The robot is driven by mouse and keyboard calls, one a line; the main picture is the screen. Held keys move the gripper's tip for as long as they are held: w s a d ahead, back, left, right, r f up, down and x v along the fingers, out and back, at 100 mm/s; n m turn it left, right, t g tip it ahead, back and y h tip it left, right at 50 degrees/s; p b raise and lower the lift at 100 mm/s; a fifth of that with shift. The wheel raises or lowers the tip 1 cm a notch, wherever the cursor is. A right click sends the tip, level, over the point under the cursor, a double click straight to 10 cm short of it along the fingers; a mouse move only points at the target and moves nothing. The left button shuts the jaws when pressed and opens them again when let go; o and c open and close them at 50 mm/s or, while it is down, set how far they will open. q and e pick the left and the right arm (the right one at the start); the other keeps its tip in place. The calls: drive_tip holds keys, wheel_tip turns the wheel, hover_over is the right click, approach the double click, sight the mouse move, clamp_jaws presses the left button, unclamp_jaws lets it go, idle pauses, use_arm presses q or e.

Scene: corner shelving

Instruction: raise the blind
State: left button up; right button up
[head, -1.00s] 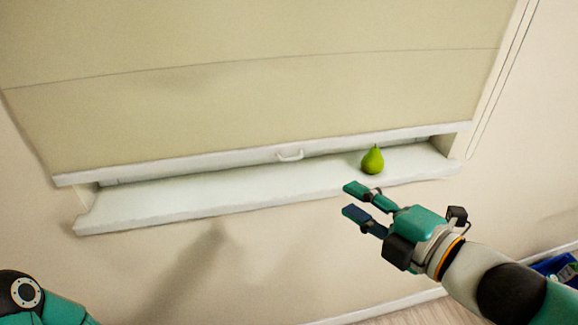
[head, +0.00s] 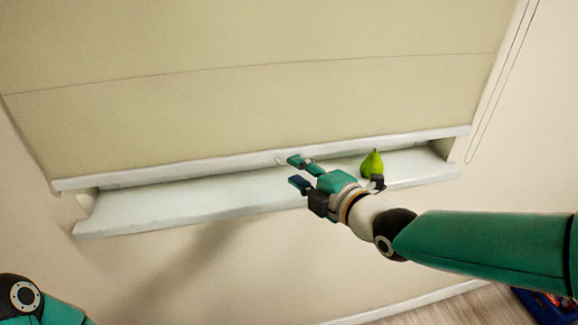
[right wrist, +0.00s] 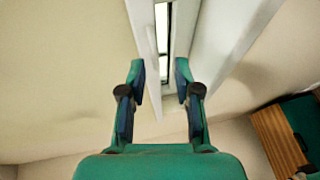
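The beige blind (head: 250,100) is lowered almost to the sill, with a white bottom bar (head: 180,171) and a narrow gap under it. Its small white handle (head: 281,159) shows only in part, beside my right gripper's upper fingertip. My right gripper (head: 297,172) is open and empty in front of the bar. In the right wrist view the open fingers (right wrist: 160,80) point towards the bar and the bright gap (right wrist: 162,40). I cannot tell whether a finger touches the handle. My left gripper is out of view; only part of that arm shows at lower left.
A green pear (head: 372,163) stands on the white sill (head: 150,204), just behind my right wrist. A looped cord (head: 487,120) hangs at the right. A blue container (head: 545,305) is on the floor at lower right. The sill's left part is clear.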

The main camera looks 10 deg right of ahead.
drive_tip(key=shift+x, duration=0.95)
clamp_jaws()
